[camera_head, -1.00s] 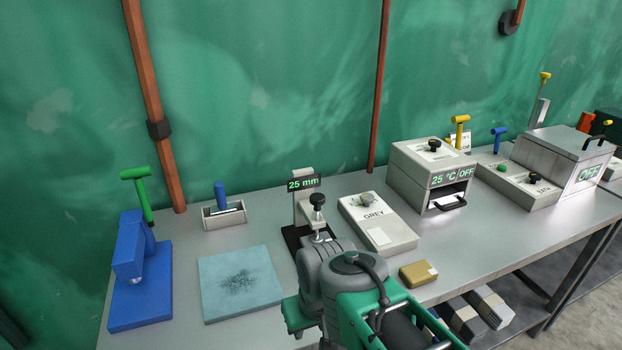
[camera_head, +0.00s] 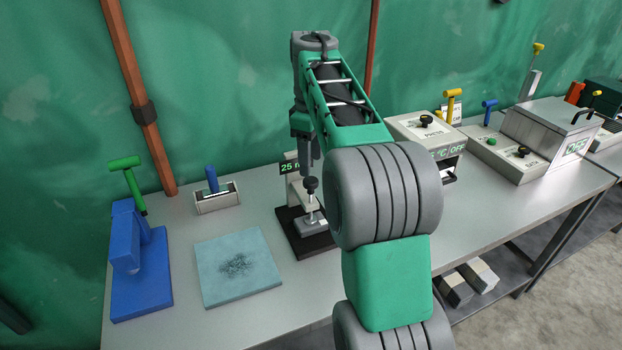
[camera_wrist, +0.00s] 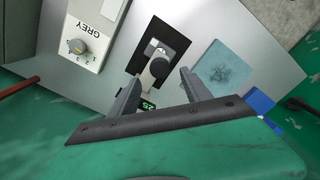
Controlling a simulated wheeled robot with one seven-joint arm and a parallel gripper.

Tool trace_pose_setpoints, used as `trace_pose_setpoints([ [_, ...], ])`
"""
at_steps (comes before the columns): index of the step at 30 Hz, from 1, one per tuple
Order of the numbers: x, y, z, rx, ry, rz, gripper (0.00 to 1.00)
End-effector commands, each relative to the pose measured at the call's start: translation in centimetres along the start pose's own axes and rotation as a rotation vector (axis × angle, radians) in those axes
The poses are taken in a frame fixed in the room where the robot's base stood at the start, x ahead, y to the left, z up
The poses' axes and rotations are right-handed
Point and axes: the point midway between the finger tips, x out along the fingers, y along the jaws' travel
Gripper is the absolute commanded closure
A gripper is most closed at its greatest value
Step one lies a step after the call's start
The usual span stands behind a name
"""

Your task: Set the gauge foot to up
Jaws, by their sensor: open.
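The thickness gauge stands on a black base (camera_head: 287,238) with a pale column and a display (camera_head: 290,167), partly hidden by my arm. Its black knob (camera_head: 311,185) tops a thin stem. Below the stem the grey gauge foot (camera_head: 310,226) is low, close to the base; whether it touches is unclear. My gripper (camera_head: 309,165) points down just above the knob. In the wrist view my gripper (camera_wrist: 158,75) is open, its two fingers apart with the knob (camera_wrist: 159,68) seen between them. The fingers appear not to touch it.
A blue stand with a green handle (camera_head: 125,163) is at the left. A teal felt pad (camera_head: 238,264) lies left of the gauge. Several lever-topped machines stand at the right.

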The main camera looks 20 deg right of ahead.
Motion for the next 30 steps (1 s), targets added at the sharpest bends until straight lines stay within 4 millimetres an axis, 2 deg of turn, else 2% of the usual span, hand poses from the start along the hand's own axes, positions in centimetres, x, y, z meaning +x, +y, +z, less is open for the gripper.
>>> trace_pose_setpoints([
  [1,1.9,0.0,0.0,0.001,0.000,0.000,0.44],
  [3,3.4,0.0,0.0,0.000,0.000,0.000,0.44],
  [6,5.2,0.0,0.0,0.002,0.000,0.001,0.44],
  [9,6.1,0.0,0.0,0.001,0.000,0.002,0.44],
  [17,5.9,0.0,0.0,0.001,0.000,0.002,0.44],
  [30,6.0,0.0,0.0,0.001,0.000,0.002,0.78],
])
